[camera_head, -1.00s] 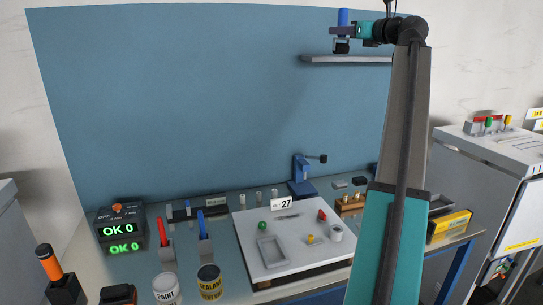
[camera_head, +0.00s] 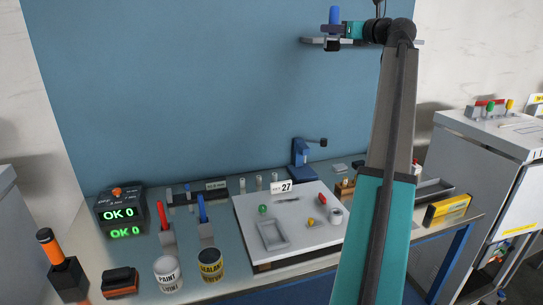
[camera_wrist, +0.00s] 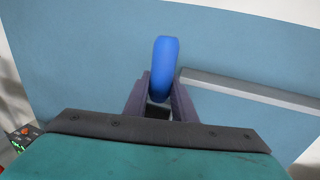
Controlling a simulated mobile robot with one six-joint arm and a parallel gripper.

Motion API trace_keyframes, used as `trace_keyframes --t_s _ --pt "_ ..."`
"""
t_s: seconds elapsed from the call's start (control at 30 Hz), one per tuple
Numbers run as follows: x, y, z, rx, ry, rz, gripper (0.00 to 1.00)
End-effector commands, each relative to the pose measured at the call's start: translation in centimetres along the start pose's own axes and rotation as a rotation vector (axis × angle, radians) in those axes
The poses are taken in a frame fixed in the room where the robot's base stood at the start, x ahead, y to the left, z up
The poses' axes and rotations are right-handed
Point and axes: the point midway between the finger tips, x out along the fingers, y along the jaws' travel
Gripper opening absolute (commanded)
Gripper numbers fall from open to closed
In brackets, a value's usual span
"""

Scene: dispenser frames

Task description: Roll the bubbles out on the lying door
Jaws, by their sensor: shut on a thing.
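The lying door (camera_head: 243,223) is a white panel flat on the bench in the head view, with a tag reading 27 at its back edge. A rectangular recess, a green knob, a yellow piece, a red piece and a white ring show on it. My gripper (camera_head: 333,29) is high above the bench, in front of the blue wall panel. It is shut on a blue-handled tool (camera_head: 334,14), held upright, with a dark part below the jaws. The blue handle (camera_wrist: 163,65) stands between the jaws in the wrist view. The tool's working end is not clear.
On the bench stand a paint can (camera_head: 167,272), a sealant can (camera_head: 210,265), red and blue handled tools in holders, a blue stand (camera_head: 302,160) and a lit box reading OK 0 (camera_head: 121,212). My arm hides part of the bench's right side.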

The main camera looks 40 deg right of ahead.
Motion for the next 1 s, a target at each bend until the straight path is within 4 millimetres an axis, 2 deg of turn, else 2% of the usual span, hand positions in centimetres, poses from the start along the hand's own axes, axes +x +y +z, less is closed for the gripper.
trace_keyframes --t_s 0.03,0.4,0.7,1.0 --pt "0.3 0.7 -2.1 0.003 0.001 0.005 0.0" --pt "3.3 4.8 -14.6 0.003 0.002 0.029 0.0" --pt "4.5 8.7 -23.9 0.003 0.002 0.035 0.0" --pt "4.8 13.0 -32.6 0.003 0.002 0.033 0.0"
